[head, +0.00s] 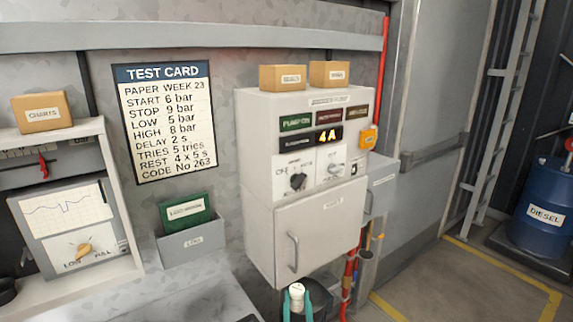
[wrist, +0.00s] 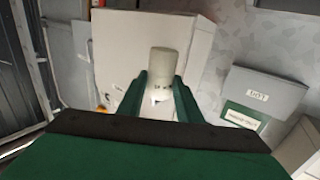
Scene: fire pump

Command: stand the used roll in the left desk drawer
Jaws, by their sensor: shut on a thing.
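The used roll is a small pale cylinder (head: 297,289), standing roughly upright between the two teal fingers of my gripper (head: 297,297) at the bottom of the head view. The roll is held in front of and below the white control cabinet (head: 320,228). The left desk drawer does not show in either view. A grey desk-like surface (head: 190,295) shows at the lower left.
A chart recorder (head: 80,225) in a white frame stands at the left. A grey holder (head: 192,245) with a green book is on the wall and shows in the wrist view (wrist: 265,95). Red pipes (head: 348,285) run below the cabinet. The floor at right is open.

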